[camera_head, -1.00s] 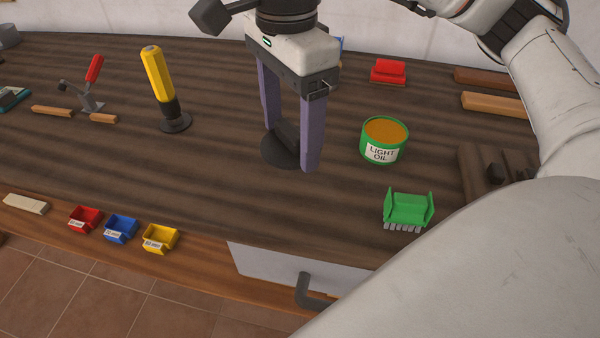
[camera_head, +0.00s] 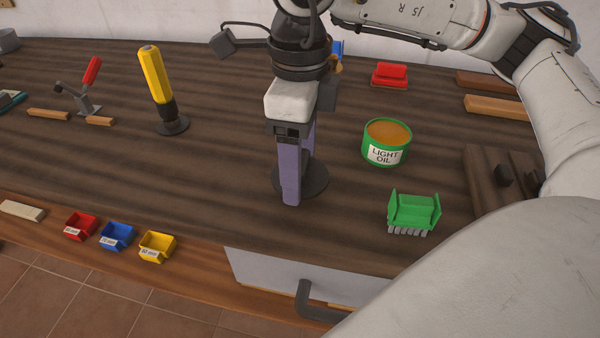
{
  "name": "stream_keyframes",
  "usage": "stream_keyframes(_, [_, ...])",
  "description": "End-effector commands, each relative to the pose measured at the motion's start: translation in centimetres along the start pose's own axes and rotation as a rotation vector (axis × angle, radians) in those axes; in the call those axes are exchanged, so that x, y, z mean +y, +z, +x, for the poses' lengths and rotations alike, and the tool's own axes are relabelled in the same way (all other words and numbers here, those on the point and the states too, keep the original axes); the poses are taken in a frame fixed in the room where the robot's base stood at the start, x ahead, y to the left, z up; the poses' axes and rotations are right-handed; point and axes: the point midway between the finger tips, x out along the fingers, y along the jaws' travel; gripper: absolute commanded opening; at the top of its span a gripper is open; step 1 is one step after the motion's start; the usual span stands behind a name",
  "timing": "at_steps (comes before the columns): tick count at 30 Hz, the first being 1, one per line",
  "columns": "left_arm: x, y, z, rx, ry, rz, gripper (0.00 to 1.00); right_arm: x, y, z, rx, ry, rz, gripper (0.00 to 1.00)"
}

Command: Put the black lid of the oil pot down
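The black lid (camera_head: 317,182) is a flat dark disc over the workbench, left of the green oil pot. My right gripper (camera_head: 296,172) comes down from above, with its purple fingers at the lid. Its fingers appear to hold the lid's grip, which they hide. I cannot tell whether the lid touches the bench. The oil pot (camera_head: 386,155), labelled "LIGHT OIL", stands open with amber oil showing. My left gripper is not in view.
A green brush-like block (camera_head: 412,211) is in front of the pot. A red block (camera_head: 390,74) is behind it. A yellow-handled tool (camera_head: 157,80) stands at left. Red, blue and yellow (camera_head: 157,246) bins line the front edge. Bare bench (camera_head: 225,150) lies left of the lid.

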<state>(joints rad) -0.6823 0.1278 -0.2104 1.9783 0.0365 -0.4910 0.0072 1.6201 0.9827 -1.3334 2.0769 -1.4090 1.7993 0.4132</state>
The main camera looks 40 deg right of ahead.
Motion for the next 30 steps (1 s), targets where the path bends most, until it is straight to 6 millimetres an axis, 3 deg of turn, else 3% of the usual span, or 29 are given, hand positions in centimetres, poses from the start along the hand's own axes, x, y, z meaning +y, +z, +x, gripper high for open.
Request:
stream_keyframes(6, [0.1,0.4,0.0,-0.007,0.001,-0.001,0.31,0.0,-0.1,2.9,0.002,0.001,-0.001,0.48])
stream_keyframes(17, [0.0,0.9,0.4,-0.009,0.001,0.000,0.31,0.0,0.0,3.4,0.000,0.001,-0.002,0.48])
stream_keyframes(18, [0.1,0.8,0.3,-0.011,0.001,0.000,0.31,0.0,0.0,3.2,0.000,0.000,-0.002,0.74])
stream_keyframes(21, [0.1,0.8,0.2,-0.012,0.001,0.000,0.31,0.0,0.0,3.2,0.000,0.000,-0.002,0.88])
stream_keyframes(30, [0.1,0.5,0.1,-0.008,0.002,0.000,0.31,0.0,0.0,3.0,0.000,0.000,-0.002,0.88])
